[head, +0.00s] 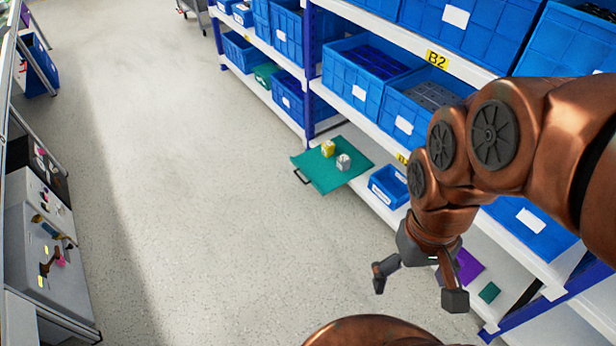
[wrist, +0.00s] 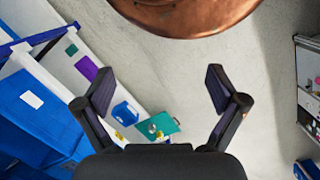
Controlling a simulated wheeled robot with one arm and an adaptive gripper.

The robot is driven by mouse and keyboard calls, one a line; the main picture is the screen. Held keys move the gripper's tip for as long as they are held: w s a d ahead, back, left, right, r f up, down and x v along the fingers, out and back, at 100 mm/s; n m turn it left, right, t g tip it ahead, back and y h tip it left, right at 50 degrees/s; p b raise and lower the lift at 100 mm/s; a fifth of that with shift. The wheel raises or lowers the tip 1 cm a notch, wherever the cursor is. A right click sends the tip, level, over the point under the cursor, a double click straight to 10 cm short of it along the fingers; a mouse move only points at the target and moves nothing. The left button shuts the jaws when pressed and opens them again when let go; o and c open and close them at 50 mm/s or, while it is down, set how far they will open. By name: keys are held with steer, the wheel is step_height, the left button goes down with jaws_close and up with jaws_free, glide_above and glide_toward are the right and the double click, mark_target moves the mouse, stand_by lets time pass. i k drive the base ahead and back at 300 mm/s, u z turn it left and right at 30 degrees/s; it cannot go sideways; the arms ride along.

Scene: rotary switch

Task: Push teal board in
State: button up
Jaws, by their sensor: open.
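The teal board (head: 325,172) lies on the bottom shelf and sticks out past its front edge over the floor. A dark handle (head: 302,176) is on its outer edge. A yellow item (head: 328,148) and a grey-white item (head: 343,162) stand on it. In the wrist view the board (wrist: 170,122) is small, between and below my fingertips. My gripper (head: 415,287) is open and empty, in front of the shelf, to the right of and apart from the board. Its two spread fingers also show in the wrist view (wrist: 160,88).
A small blue bin (head: 388,187) sits on the bottom shelf right of the board. A purple sheet (head: 467,266) and a small green piece (head: 489,292) lie further right. Blue bins fill the upper shelves. The aisle floor (head: 190,180) is clear; a bench (head: 45,240) stands at left.

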mark_target(322, 172)
steer(key=u, duration=0.05)
steer(key=i, duration=0.7)
steer(key=u, duration=1)
steer(key=i, duration=1.3)
steer(key=u, duration=0.95)
